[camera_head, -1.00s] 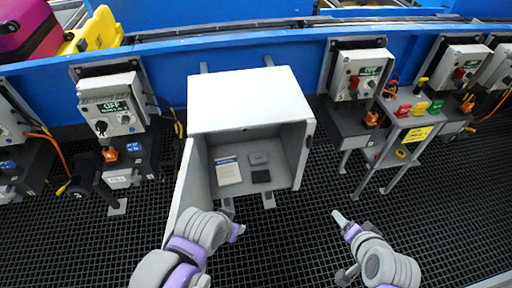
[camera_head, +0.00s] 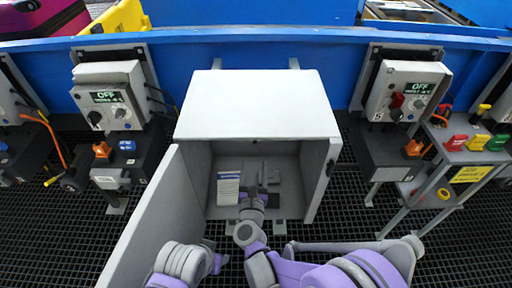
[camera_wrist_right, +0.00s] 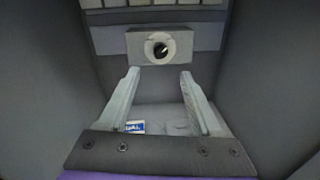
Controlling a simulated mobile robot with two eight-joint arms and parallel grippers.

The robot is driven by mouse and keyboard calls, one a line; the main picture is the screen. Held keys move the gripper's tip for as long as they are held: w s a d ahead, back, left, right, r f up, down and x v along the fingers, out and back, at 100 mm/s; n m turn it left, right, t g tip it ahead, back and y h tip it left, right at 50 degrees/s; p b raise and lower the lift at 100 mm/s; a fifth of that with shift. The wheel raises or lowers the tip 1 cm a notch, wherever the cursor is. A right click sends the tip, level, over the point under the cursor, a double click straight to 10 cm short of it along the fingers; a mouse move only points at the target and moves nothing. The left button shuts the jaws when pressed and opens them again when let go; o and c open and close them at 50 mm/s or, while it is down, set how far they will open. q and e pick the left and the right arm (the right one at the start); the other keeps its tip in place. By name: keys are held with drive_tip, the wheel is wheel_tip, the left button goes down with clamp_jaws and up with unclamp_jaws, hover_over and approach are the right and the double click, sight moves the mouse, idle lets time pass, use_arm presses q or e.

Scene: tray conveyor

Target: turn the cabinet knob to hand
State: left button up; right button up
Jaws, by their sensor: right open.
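The white cabinet (camera_head: 258,105) stands open in the head view, its door (camera_head: 152,222) swung out to the left. The cabinet knob (camera_wrist_right: 159,48) shows in the right wrist view as a small dark knob with a light mark in a pale round collar, on a grey block at the back. In the head view I cannot make the knob out. My right gripper (camera_head: 262,182) reaches inside the cabinet. In the right wrist view its fingers (camera_wrist_right: 160,98) are apart and empty, short of the knob. My left gripper (camera_head: 218,262) is low by the door; its jaws are unclear.
A white label sheet (camera_head: 228,188) lies inside the cabinet, left of my right gripper. The side walls leave limited room around my right arm. Control boxes stand left (camera_head: 110,100) and right (camera_head: 406,90). A small stand (camera_head: 462,150) with coloured blocks is at the right.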

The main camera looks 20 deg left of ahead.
sight(256, 142)
drive_tip(key=x, duration=1)
clamp_jaws()
